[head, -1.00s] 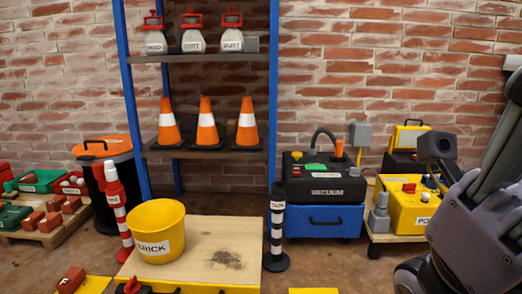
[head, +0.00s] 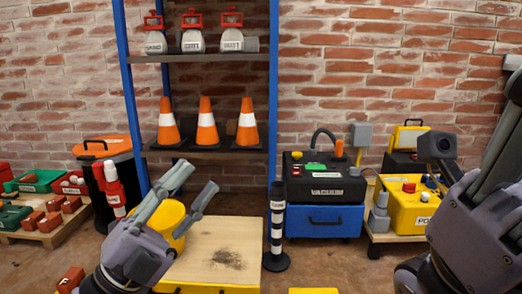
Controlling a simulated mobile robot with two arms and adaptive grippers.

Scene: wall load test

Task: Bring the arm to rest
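My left gripper (head: 188,198) is in the lower left of the head view, above the near left part of a wooden platform (head: 222,238). Its two grey fingers are spread apart with nothing visible between them. It stands in front of a yellow bucket (head: 176,222) and hides most of it, with the label covered. I cannot tell whether it touches the bucket. My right arm fills the right edge of the view. Its fingers cannot be made out there.
A black-and-white post (head: 277,230) stands right of the platform, near a blue-and-black vacuum (head: 325,190) and a yellow box (head: 408,207). A red-and-white post (head: 114,188) and an orange-lidded bin (head: 102,149) stand left. Shelves behind hold orange cones (head: 207,124).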

